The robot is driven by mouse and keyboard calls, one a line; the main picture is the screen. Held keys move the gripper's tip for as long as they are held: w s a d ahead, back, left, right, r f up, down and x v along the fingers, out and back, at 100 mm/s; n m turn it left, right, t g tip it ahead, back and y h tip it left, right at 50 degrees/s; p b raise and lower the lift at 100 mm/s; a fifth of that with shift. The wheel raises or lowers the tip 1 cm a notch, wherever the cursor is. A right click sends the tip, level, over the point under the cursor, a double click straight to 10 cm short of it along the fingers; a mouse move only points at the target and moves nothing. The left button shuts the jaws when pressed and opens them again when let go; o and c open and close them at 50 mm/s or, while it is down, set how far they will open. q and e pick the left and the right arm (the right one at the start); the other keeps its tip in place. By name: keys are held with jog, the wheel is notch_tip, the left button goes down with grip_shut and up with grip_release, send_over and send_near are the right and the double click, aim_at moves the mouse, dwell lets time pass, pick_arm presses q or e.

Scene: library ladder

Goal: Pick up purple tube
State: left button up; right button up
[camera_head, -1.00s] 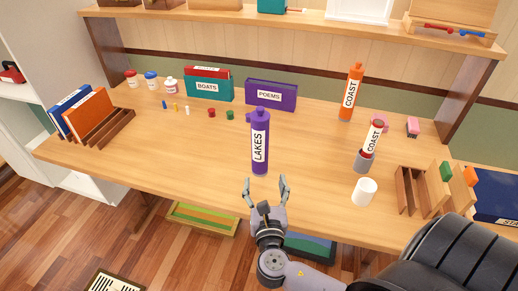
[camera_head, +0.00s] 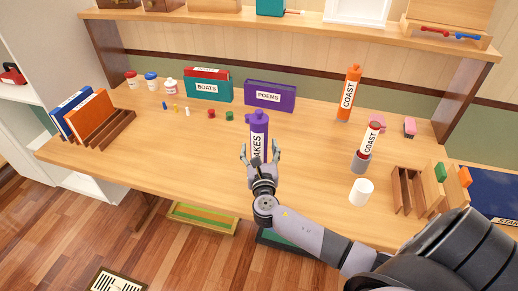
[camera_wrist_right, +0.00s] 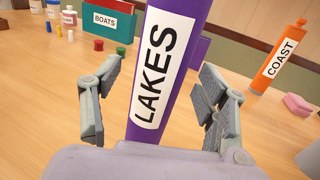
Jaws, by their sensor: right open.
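The purple tube (camera_head: 258,128) stands upright on the wooden desk, with a white label reading LAKES. In the head view its lower part is hidden behind my right gripper (camera_head: 261,157). In the right wrist view the purple tube (camera_wrist_right: 165,70) rises between the two open fingers of my right gripper (camera_wrist_right: 158,105), with a visible gap on each side. The fingers are apart and not closed on it. My left gripper is not in view.
Behind the tube are the purple POEMS box (camera_head: 269,96) and teal BOATS box (camera_head: 208,88). To the right stand an orange COAST tube (camera_head: 348,95), a white-and-red COAST tube (camera_head: 369,140) and a white cup (camera_head: 361,191).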

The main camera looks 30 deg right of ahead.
aim_at(260, 148)
jog(key=x, duration=0.3)
jog(key=shift+w+d+r, duration=0.1)
jog(key=shift+w+d, duration=0.05)
jog(key=shift+w, duration=0.1)
jog(key=shift+s, duration=0.1)
jog(key=shift+c, duration=0.2)
jog(key=c, duration=1.2)
jog(key=shift+c, duration=0.3)
jog(key=shift+r, duration=0.15)
